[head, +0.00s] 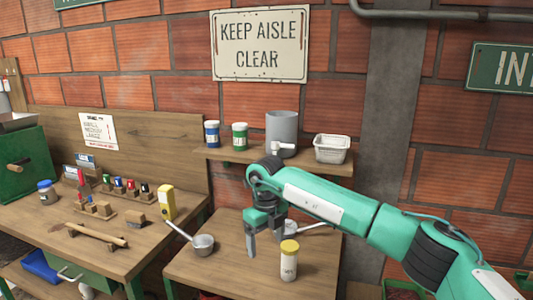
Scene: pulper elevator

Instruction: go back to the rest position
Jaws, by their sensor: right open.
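My right arm comes in from the right over the lower wooden table (212,268). My right gripper (265,247) points down above that table with its fingers apart and nothing seen between them. A white jar with a yellow lid (289,262) stands upright just right of the fingers. A metal ladle (203,243) lies left of the gripper, and another ladle's handle (312,225) shows partly behind my gripper. My left gripper does not show.
The left bench carries a yellow device (167,202), a brush (138,217) and a small jar (47,192).

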